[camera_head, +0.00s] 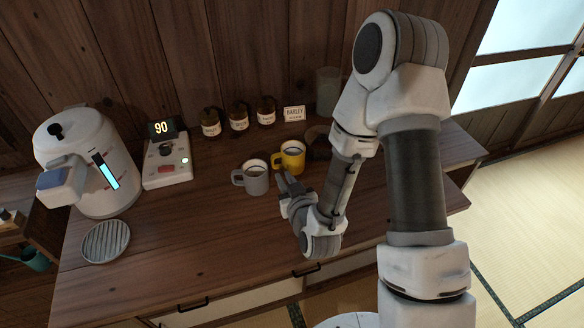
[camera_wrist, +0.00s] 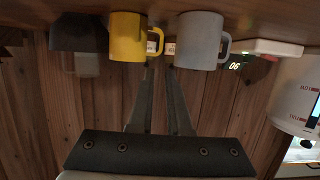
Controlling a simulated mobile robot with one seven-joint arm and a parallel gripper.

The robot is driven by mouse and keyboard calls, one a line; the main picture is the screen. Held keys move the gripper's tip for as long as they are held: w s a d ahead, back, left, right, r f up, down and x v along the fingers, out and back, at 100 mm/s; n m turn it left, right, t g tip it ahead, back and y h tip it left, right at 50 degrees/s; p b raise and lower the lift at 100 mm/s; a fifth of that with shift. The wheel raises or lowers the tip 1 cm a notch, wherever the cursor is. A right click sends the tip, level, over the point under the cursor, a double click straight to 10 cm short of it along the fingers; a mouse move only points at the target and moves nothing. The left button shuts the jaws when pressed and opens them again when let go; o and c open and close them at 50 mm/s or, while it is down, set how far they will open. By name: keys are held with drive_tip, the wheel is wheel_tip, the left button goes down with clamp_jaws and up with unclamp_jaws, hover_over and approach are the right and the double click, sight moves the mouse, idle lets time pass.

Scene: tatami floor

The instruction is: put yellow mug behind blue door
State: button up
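The yellow mug (camera_head: 291,159) stands upright on the wooden counter, to the right of a grey mug (camera_head: 254,178). In the wrist view, which is upside down, the yellow mug (camera_wrist: 127,38) is left of the grey mug (camera_wrist: 198,42). My gripper (camera_head: 283,181) is low over the counter, just in front of the two mugs. In the wrist view my gripper (camera_wrist: 160,70) has its fingers apart with nothing between them, pointing towards the yellow mug's handle side. I cannot tell whether a finger touches the handle. No blue door shows in either view.
A white dispenser (camera_head: 97,150), a device reading 90 (camera_head: 166,165) and a round grate (camera_head: 106,241) stand at the left. Several brown jars and a label card (camera_head: 294,113) line the back. A dark vessel (camera_wrist: 78,32) stands beside the yellow mug. The counter's front middle is clear.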

sight(272, 157)
drive_tip(key=shift+w+a+f+b, duration=0.2)
drive_tip(key=shift+w+f+b, duration=0.3)
drive_tip(key=shift+b, duration=1.8)
drive_tip(key=b+x, duration=0.3)
drive_tip(key=b, duration=0.3)
drive_tip(key=shift+r, duration=0.15)
drive_tip(key=x, duration=0.2)
drive_tip(key=shift+w+a, duration=0.1)
drive_tip(key=shift+w, duration=0.2)
drive_tip(key=x, duration=0.6)
drive_tip(key=shift+r, duration=0.1)
clamp_jaws()
